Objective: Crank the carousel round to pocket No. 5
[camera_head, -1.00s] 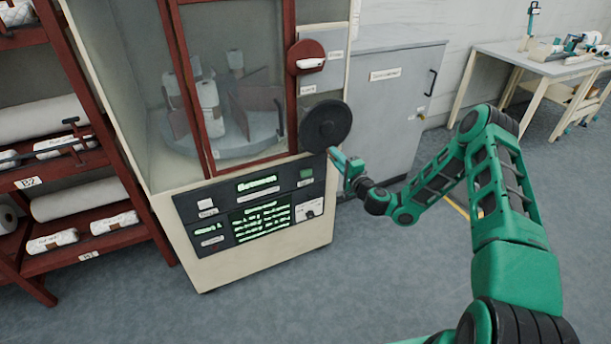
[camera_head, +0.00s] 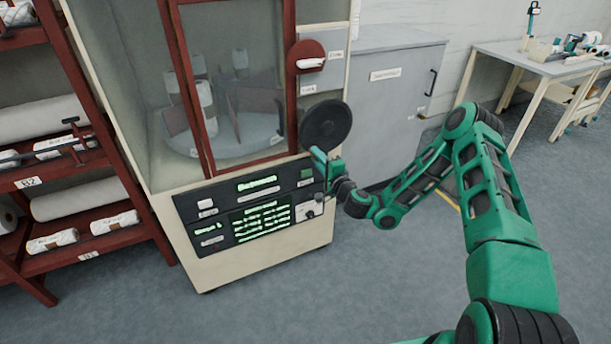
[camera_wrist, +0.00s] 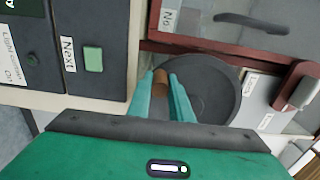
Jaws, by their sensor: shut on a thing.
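The carousel (camera_head: 237,135) is a grey round platform with upright dividers and a few pale rolls, seen through the glass of a cream cabinet with red door frames. Its pocket labels are too small to read. The black crank wheel (camera_head: 326,124) is on the cabinet's right side; it also shows in the wrist view (camera_wrist: 215,95). My gripper (camera_head: 320,160) is at the wheel's lower edge. In the wrist view my gripper (camera_wrist: 160,88) is shut on the wheel's brown handle (camera_wrist: 160,79), one finger on each side.
A control panel (camera_head: 250,210) with lit green text is below the glass, close to my gripper. The wrist view shows a "Next" button (camera_wrist: 93,59). A red shelf rack (camera_head: 95,150) with rolls stands left, a grey cabinet (camera_head: 385,105) right. The floor in front is clear.

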